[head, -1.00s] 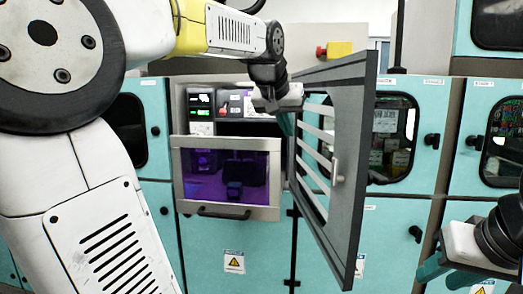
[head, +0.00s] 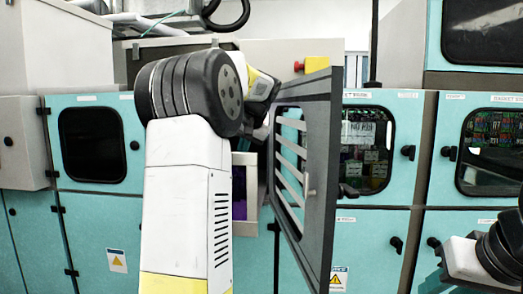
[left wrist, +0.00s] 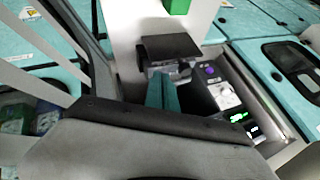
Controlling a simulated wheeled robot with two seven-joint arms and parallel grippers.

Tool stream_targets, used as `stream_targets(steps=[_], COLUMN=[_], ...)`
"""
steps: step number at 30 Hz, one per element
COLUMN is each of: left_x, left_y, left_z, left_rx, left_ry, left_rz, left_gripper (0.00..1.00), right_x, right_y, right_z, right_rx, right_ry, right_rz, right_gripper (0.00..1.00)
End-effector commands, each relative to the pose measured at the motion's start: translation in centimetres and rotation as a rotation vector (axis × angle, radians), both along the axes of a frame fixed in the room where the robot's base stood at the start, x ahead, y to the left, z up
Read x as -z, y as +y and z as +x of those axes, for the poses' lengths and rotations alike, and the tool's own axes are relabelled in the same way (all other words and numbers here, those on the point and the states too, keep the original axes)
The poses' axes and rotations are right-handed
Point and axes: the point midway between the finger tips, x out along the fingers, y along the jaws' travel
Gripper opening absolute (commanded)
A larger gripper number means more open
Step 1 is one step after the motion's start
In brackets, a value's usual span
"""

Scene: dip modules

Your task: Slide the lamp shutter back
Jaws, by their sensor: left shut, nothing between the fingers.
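In the left wrist view a dark block with an overhanging top (left wrist: 168,47) stands just beyond my left fingertips; it may be the lamp shutter, but I cannot be sure. My left gripper (left wrist: 165,80) shows its teal fingers together, empty, close to the underside of this block. I cannot tell whether they touch it. In the head view my left arm covers the lamp bay and the gripper itself; only a sliver of purple window (head: 239,200) shows. My right gripper (head: 434,270) is at the lower right edge, partly cut off, away from the bay; its opening is unclear.
A grey louvered door (head: 310,180) stands open right of my left arm, close to it. The control panel (left wrist: 225,95) with lit displays is beside my left fingers. Teal cabinets with dark windows line the wall. A red-and-yellow button box (head: 318,64) sits above the door.

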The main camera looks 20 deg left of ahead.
Motion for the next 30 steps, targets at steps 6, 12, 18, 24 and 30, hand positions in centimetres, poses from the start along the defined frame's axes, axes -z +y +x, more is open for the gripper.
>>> stream_targets(steps=[6,12,18,24,30], left_x=[4.0,4.9,4.9,4.9,4.9], left_y=[2.2,4.9,6.4,6.6,6.8], left_z=[2.0,2.6,2.8,2.8,2.8], left_rx=[0.0,-0.003,0.001,0.002,0.001], left_ry=[0.003,-0.002,-0.002,-0.003,-0.002], left_rz=[0.0,-0.002,-0.002,-0.003,-0.003], left_gripper=[0.0,0.0,0.0,0.0,0.0], right_x=[0.0,0.0,0.0,0.0,0.0], right_y=[0.0,0.0,0.0,0.0,0.0], right_z=[0.0,0.0,0.0,0.0,0.0], right_rx=[0.0,0.0,0.0,0.0,0.0], right_ry=[0.0,0.0,0.0,0.0,0.0], right_rz=[0.0,0.0,0.0,0.0,0.0], right_gripper=[0.36,0.36,0.36,0.36,0.36])
